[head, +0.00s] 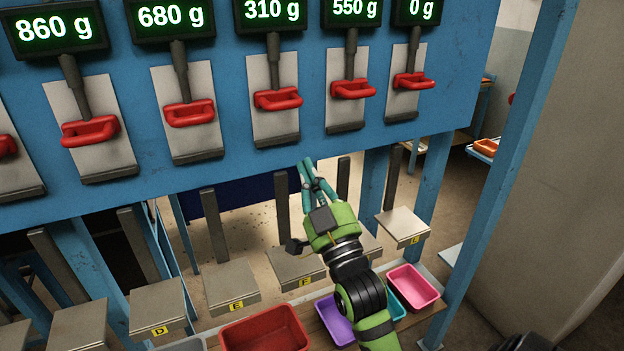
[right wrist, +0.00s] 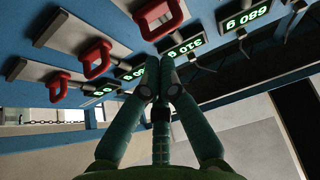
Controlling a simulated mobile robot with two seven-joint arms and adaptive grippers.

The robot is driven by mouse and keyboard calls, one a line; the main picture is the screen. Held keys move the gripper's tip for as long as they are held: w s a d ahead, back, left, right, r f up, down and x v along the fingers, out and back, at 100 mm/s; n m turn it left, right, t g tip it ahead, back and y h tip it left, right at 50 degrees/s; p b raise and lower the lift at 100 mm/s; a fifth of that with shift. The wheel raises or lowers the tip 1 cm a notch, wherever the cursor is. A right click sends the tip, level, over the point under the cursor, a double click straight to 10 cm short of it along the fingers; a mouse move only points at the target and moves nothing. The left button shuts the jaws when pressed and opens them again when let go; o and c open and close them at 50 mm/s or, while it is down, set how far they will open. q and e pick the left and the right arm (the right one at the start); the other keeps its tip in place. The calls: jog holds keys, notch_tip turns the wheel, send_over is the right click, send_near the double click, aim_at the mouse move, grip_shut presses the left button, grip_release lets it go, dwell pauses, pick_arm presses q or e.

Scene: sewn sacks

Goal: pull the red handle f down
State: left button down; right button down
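Several red handles hang on dark levers in front of metal plates on a blue panel. No letter shows beside the handles. The red handle under the 310 g display (head: 278,99) lines up with the lower tray marked F (head: 292,264); it also shows at the top of the right wrist view (right wrist: 157,17). It is at a height similar to its neighbours. My right gripper (head: 308,164) is below this handle and a little right of it, apart from it, pointing up. Its fingers (right wrist: 158,72) are together and hold nothing. My left gripper is not in view.
Neighbouring red handles are under the 680 g display (head: 190,113) and the 550 g display (head: 353,89). Metal trays on posts stand below the panel. A red bin (head: 265,330), a purple bin (head: 335,322) and a pink bin (head: 412,287) sit lower. A blue post (head: 500,160) stands right.

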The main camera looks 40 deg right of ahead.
jog(key=shift+v, duration=0.85)
notch_tip(320, 180, up, 10)
jog(key=w, duration=0.1)
jog(key=shift+d+p, duration=0.2)
jog(key=shift+p, duration=0.2)
jog(key=shift+r, duration=0.1)
jog(key=shift+w, duration=0.1)
notch_tip(320, 180, up, 6)
jog(key=p, duration=0.5)
send_over(281, 102)
jog(key=s, duration=0.3)
jog(key=shift+w+f+p, duration=0.15)
jog(key=shift+f+p, duration=0.1)
jog(key=shift+f, duration=1)
jog(key=shift+w+f+p, duration=0.1)
jog(key=shift+f+p, duration=0.15)
jog(key=shift+f, duration=1.05)
